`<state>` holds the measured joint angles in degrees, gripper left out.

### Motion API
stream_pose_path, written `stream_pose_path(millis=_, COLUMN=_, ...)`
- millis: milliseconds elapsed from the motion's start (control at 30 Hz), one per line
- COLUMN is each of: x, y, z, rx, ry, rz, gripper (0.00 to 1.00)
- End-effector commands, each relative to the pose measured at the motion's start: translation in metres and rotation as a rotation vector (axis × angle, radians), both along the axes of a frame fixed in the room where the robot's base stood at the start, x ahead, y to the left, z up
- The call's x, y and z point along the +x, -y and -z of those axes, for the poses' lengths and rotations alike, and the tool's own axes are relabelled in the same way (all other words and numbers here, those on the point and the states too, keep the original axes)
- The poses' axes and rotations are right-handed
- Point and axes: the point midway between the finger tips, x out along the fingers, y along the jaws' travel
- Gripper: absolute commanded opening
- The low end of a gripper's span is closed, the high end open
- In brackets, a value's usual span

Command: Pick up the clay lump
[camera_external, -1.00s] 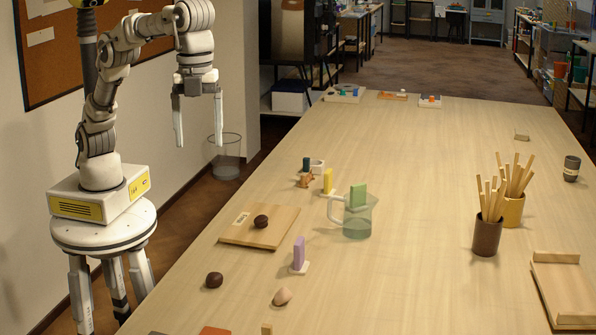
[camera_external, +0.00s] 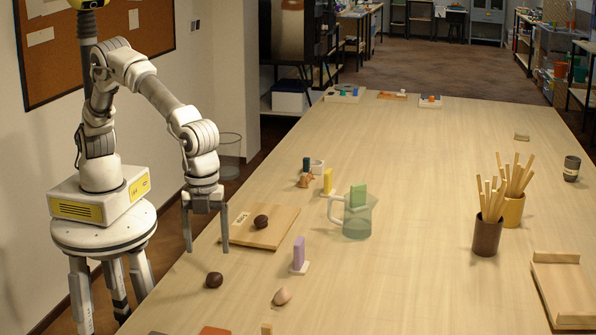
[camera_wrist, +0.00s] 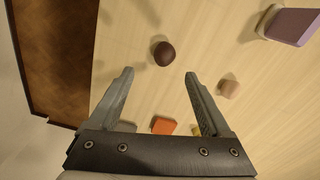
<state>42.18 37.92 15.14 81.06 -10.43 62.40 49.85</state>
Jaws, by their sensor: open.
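Two dark brown lumps show in the external view: one (camera_external: 214,280) on the bare table near its left edge, and one (camera_external: 261,222) on a wooden board. A paler tan lump (camera_external: 282,296) lies to the right of the first. I cannot tell which is the clay lump. My gripper (camera_external: 206,248) is open and empty, pointing down above the table's left edge, short of the near dark lump. In the wrist view a dark lump (camera_wrist: 164,53) lies beyond the gap between my fingertips (camera_wrist: 159,75), and the tan lump (camera_wrist: 229,88) is to the right.
The wooden board (camera_external: 285,216) lies right of my gripper. A purple block on a pale base (camera_external: 299,252) stands nearby, with a glass jug (camera_external: 358,222) further right. An orange tile (camera_wrist: 163,126) shows in the wrist view.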

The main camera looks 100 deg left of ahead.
Motion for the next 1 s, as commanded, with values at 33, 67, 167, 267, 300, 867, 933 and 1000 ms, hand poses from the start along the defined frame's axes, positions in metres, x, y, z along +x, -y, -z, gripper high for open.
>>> stream_pose_path(millis=33, x=-0.001, y=-0.001, z=0.010, rx=0.002, ry=-0.003, rz=-0.001, gripper=0.82)
stream_pose_path(millis=67, x=0.000, y=-0.001, z=0.014, rx=0.002, ry=-0.001, rz=0.000, gripper=0.82)
stream_pose_path(millis=167, x=0.000, y=-0.001, z=0.025, rx=0.002, ry=-0.001, rz=0.000, gripper=0.82)
stream_pose_path(millis=267, x=0.000, y=0.000, z=0.029, rx=0.000, ry=0.000, rz=0.000, gripper=0.82)
stream_pose_path(millis=300, x=0.000, y=0.000, z=0.031, rx=0.000, ry=0.000, rz=0.000, gripper=0.82)
stream_pose_path(millis=867, x=0.008, y=-0.003, z=0.081, rx=0.000, ry=0.002, rz=-0.001, gripper=0.82)
stream_pose_path(millis=933, x=0.008, y=-0.003, z=0.081, rx=0.000, ry=0.001, rz=-0.001, gripper=0.82)
stream_pose_path(millis=1000, x=0.008, y=-0.003, z=0.081, rx=0.000, ry=0.001, rz=-0.001, gripper=0.73)
